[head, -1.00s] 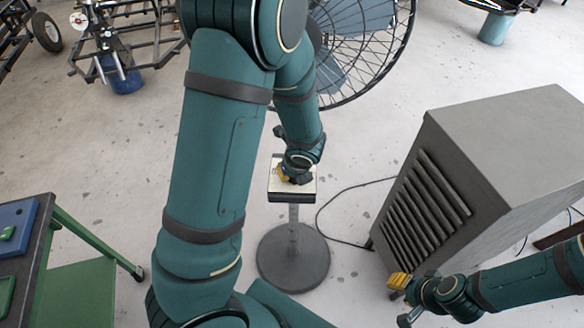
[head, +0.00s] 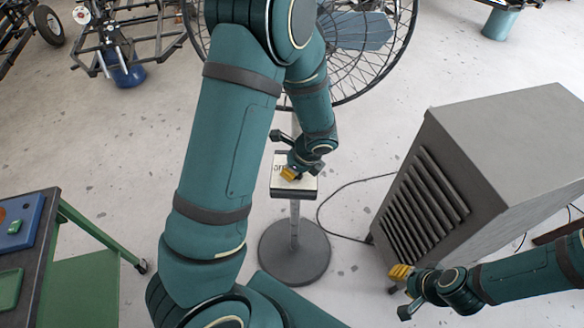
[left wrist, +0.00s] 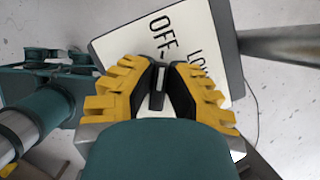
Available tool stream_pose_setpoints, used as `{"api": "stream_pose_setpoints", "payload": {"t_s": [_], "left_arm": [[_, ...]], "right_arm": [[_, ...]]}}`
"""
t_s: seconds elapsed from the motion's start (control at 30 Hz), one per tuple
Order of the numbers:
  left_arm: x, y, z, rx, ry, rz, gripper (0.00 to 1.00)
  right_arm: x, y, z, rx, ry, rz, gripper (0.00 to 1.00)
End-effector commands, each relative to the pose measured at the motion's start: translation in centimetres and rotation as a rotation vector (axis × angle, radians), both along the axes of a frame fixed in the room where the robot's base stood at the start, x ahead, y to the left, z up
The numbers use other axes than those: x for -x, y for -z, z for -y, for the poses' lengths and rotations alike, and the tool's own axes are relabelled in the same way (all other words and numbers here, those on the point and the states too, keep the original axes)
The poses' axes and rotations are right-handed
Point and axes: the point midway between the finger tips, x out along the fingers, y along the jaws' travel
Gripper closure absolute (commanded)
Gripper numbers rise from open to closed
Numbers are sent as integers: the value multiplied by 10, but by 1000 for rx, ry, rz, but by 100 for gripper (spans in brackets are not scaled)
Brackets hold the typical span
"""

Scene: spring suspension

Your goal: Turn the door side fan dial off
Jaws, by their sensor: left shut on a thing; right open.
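The fan's control panel (head: 281,161) is a white plate with a dark rim on a post with a round base. In the left wrist view the panel (left wrist: 113,47) shows "OFF" and part of "LOW". My left gripper (head: 290,174) is over the panel. In the left wrist view its yellow fingers (left wrist: 158,88) are shut on the dial (left wrist: 157,98), a dark knob with a light bar, mostly hidden between them. My right gripper (head: 400,290) is open and empty at the lower right, away from the panel.
A large caged fan (head: 365,40) stands behind the panel. A grey louvred cabinet (head: 500,150) stands at right, a cable (head: 345,190) on the floor beside it. A green cart (head: 85,270) is at left. Bare floor surrounds the stand base (head: 293,252).

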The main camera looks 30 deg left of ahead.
Motion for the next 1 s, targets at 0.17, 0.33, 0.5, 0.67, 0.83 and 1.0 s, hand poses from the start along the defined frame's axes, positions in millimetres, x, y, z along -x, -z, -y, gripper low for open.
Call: {"api": "stream_pose_setpoints", "payload": {"t_s": [0.17,0.33,0.5,0.67,0.83,1.0], "left_arm": [[2,2,1,2,-3,-4,100],[2,2,1,2,-2,-5,100],[1,1,1,1,-2,-4,55],[1,1,0,1,-2,-1,55],[0,-4,2,1,-2,1,55],[0,-25,11,2,-1,3,55]], "right_arm": [[0,0,0,0,0,0,62],[0,0,0,0,0,0,62],[0,0,0,0,0,0,62],[0,0,0,0,0,0,62],[0,0,0,0,0,0,62],[0,0,0,0,0,0,62]]}}
